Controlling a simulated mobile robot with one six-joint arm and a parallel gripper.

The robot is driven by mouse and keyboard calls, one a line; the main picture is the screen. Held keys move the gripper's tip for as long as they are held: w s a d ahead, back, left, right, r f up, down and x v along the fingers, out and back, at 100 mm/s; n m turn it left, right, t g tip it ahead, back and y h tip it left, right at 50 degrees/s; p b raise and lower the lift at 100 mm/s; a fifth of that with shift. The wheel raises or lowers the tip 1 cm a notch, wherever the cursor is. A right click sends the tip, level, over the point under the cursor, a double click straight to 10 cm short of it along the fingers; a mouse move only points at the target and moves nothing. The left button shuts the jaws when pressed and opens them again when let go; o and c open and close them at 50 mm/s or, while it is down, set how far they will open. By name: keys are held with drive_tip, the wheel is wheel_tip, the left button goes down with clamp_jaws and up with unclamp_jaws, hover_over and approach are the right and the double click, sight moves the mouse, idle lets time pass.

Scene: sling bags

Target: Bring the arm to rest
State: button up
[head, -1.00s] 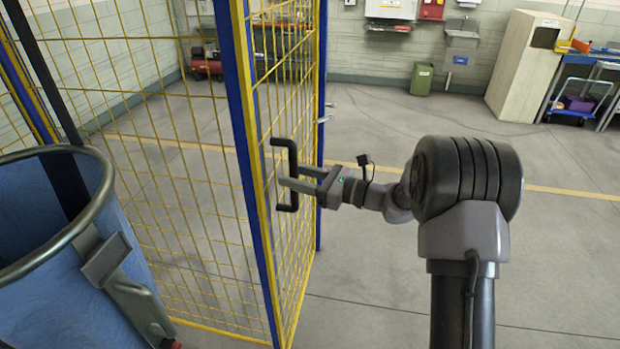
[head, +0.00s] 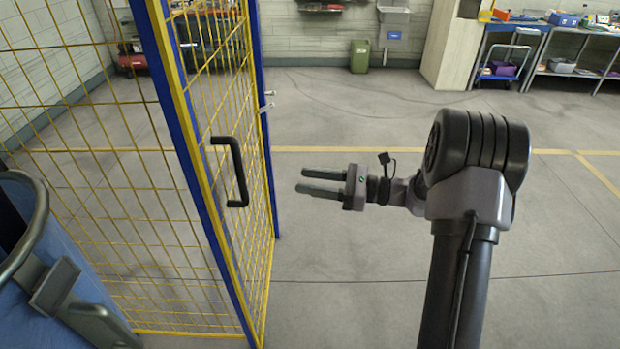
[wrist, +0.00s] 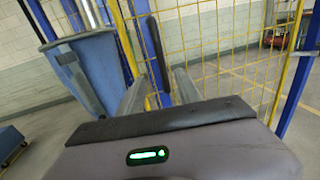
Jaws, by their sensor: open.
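My gripper (head: 322,181) is open and empty in the head view, its two fingers pointing left. It is apart from the black door handle (head: 232,171), to the right of it with a clear gap. The handle is on a yellow mesh door (head: 222,90) with blue posts, which stands ajar. In the wrist view my gripper (wrist: 158,85) shows its two fingers spread, with the handle (wrist: 158,52) beyond them.
A blue bin (head: 85,270) with a grey rim stands at the lower left; it also shows in the wrist view (wrist: 95,65). A green bin (head: 360,56), a pale cabinet (head: 452,45) and workbenches (head: 575,50) stand at the back. The floor right of the door is clear.

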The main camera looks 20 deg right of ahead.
drive_tip(key=shift+a, duration=0.1)
drive_tip(key=s+a+r+n+g+h+b, duration=0.3)
drive_tip(key=s+a+n+g+h, duration=0.4)
drive_tip(key=s+a+n, duration=0.65)
drive_tip(key=s+d+n+t+h, duration=0.1)
drive_tip(key=s+d+n+h, duration=0.1)
drive_tip(key=s, duration=0.5)
drive_tip(key=s+d+f+n+t+h+b, duration=0.1)
drive_tip(key=s+n+t+h, duration=0.1)
drive_tip(key=s+n+h, duration=0.2)
drive_tip(key=s, duration=0.3)
drive_tip(key=shift+s+d+t, duration=0.2)
drive_tip(key=shift+d+t, duration=0.1)
drive_tip(key=shift+d, duration=0.05)
drive_tip(key=shift+d, duration=0.1)
